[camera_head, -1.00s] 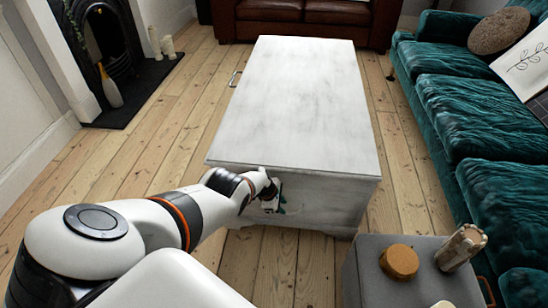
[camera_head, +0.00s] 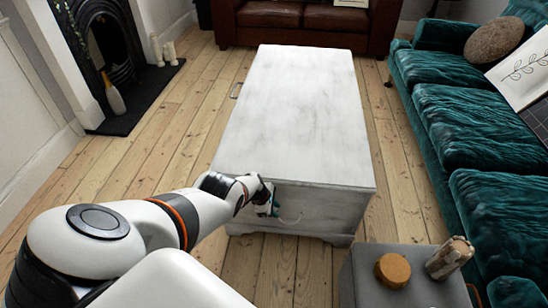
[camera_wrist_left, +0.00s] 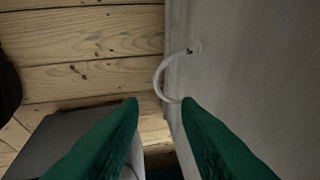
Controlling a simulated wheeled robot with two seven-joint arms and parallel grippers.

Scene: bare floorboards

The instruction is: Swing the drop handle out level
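The white chest (camera_head: 300,120) stands on the floorboards, and a pale curved drop handle (camera_head: 291,219) shows on its near end face. In the left wrist view the handle (camera_wrist_left: 158,76) bows away from the chest face over the floor. Its upper end meets a small mount, and its lower end lies near the right fingertip. I cannot tell its exact angle or whether it touches the finger. My left gripper (camera_head: 268,204) is beside the handle, on its left in the head view. Its green fingers (camera_wrist_left: 160,103) are apart with nothing clamped between them. My right gripper is out of view.
A grey ottoman (camera_head: 360,285) with a round wooden box (camera_head: 392,269) and a carved cylinder (camera_head: 450,258) stands at the near right. A green sofa (camera_head: 465,130) lines the right. Floor is clear left of the chest.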

